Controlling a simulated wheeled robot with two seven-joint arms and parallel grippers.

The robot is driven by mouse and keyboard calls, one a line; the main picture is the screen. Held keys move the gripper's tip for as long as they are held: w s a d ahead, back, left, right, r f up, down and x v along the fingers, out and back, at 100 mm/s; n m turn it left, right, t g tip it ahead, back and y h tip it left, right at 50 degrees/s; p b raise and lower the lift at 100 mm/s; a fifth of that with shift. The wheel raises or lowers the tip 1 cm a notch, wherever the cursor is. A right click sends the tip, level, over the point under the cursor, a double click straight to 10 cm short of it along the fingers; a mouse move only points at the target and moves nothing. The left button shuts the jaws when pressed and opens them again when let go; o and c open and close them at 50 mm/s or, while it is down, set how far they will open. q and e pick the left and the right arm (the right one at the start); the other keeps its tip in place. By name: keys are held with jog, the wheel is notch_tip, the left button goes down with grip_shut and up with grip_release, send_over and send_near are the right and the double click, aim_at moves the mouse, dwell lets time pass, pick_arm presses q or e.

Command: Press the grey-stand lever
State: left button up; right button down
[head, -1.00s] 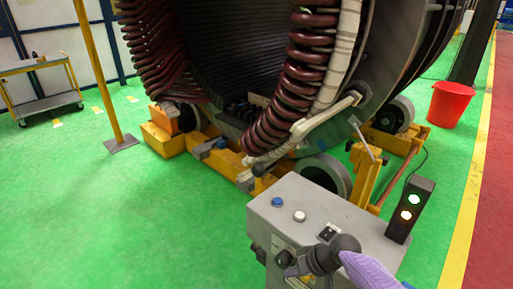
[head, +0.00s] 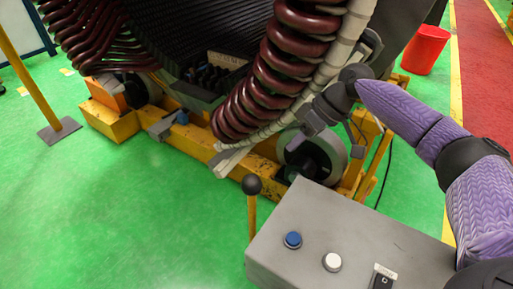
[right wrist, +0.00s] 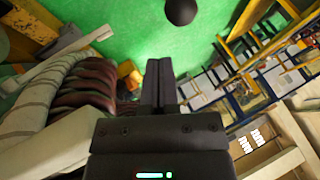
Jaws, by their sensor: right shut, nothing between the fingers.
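The grey stand (head: 345,235) is a grey metal box at the lower right of the head view, with a blue button and a white button on top. The lever (head: 252,210), a yellow rod with a black ball knob (head: 252,185), stands upright at its left far corner. My right gripper (head: 309,122) is shut and empty, above and to the right of the knob, in front of the coils. In the right wrist view the shut fingers (right wrist: 158,82) point up the picture, and the black knob (right wrist: 181,11) shows beyond them, apart. My left gripper is out of view.
The large stator with brown coils (head: 290,60) rises close behind my right gripper. Its yellow base frame (head: 205,145) and rollers stand behind the grey stand. A yellow post (head: 30,85) stands at far left. Green floor (head: 130,220) left of the lever is clear.

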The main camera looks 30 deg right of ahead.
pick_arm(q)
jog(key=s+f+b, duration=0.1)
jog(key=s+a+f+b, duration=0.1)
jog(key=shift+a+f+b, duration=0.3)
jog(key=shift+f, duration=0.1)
pick_arm(e)
jog(key=x, duration=0.9)
jog(key=shift+a+f, duration=0.2)
jog(key=shift+a, duration=0.05)
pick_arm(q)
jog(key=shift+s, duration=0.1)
